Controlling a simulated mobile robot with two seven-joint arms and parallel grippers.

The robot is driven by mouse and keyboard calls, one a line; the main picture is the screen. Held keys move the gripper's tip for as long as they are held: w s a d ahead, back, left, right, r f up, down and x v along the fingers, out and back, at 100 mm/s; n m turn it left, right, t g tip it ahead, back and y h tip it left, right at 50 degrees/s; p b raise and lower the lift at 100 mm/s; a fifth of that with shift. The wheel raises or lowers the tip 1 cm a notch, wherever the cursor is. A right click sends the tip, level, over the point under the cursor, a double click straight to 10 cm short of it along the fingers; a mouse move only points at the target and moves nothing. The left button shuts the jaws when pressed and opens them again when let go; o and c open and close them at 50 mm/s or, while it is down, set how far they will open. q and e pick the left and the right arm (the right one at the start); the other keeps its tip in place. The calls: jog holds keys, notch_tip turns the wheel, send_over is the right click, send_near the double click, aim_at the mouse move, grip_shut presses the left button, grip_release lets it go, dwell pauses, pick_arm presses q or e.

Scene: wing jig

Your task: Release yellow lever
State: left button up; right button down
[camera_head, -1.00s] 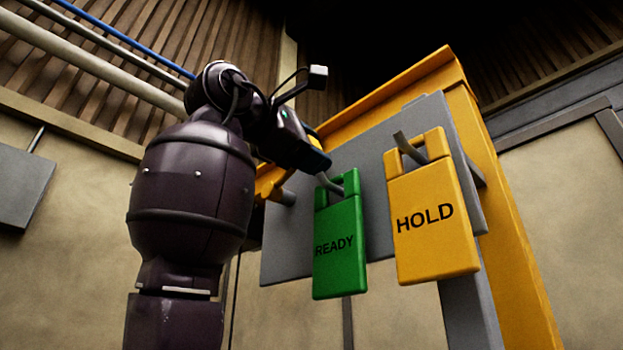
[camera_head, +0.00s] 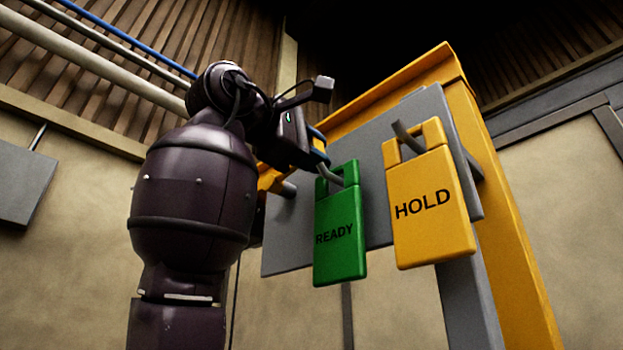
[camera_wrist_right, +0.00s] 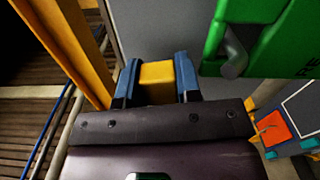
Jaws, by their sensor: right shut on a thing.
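The yellow lever (camera_wrist_right: 157,82) shows as a yellow block between the two blue fingers of my right gripper (camera_wrist_right: 157,88) in the right wrist view. The fingers are shut on it, one on each side. In the head view my right gripper (camera_head: 317,150) is at the left part of the grey panel, above and left of the green READY tag. My own arm and gripper hide most of the lever there; a yellow part (camera_head: 268,178) shows beside a grey stub below the wrist. My left gripper is not in view.
The green READY tag (camera_head: 340,235) hangs on a grey hook close to my right gripper. The yellow HOLD tag (camera_head: 428,205) hangs on another hook to the right. Both are in front of the grey panel (camera_head: 376,165), inside a yellow frame (camera_head: 515,220).

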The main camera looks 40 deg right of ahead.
jog(key=shift+f, duration=0.15)
jog(key=c, duration=0.8)
grip_release()
